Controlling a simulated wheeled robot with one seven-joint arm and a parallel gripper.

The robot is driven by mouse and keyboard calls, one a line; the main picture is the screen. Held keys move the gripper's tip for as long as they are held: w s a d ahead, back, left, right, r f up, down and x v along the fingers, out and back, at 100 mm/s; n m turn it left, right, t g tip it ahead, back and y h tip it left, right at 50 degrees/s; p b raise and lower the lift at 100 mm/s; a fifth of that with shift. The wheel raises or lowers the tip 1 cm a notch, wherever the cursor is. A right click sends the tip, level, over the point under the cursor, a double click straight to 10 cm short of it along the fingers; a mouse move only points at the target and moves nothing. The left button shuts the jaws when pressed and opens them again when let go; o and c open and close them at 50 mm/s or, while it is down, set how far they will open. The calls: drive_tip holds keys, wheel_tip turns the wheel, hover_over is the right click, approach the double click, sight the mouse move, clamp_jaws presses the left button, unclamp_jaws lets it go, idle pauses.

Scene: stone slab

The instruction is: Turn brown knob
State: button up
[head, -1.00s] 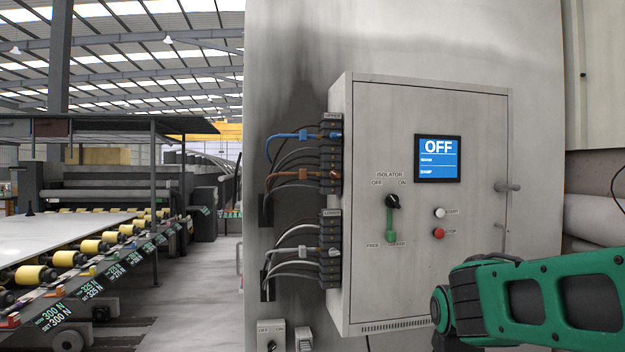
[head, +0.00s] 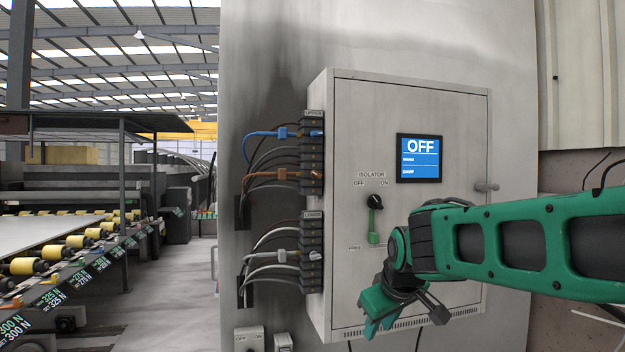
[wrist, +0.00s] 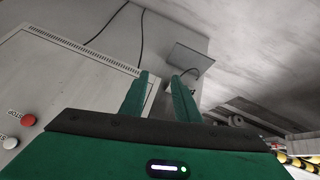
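A brown cable with a brown connector (head: 281,175) runs into the upper terminal block (head: 312,160) on the left side of the grey cabinet (head: 385,105). A small round knob shows where this cable enters the block, but its colour is too small to tell. My gripper (head: 405,318) is in front of the cabinet's lower part, below and right of the blocks. In the wrist view its two green fingers (wrist: 160,78) are apart with nothing between them.
A lower terminal block (head: 312,250) with grey cables sits under the upper one. A screen (head: 419,158) reads OFF. Red (wrist: 29,119) and white (wrist: 10,142) buttons show in the wrist view. Small switch boxes (head: 249,338) are low on the wall. A roller conveyor (head: 70,255) stands left.

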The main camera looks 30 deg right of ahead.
drive_tip(key=w+r+n+t+h, duration=0.1)
drive_tip(key=w+r+n+t, duration=0.35)
drive_tip(key=w+r, duration=0.85)
drive_tip(key=n+t+h, duration=0.1)
drive_tip(key=n+t, duration=0.4)
drive_tip(key=t, duration=0.2)
approach(315, 174)
drive_tip(key=shift+g, duration=0.25)
drive_tip(key=x, duration=1)
drive_tip(key=shift+w+r, duration=0.2)
drive_tip(key=shift+w, duration=0.1)
drive_tip(key=shift+c, duration=0.2)
clamp_jaws()
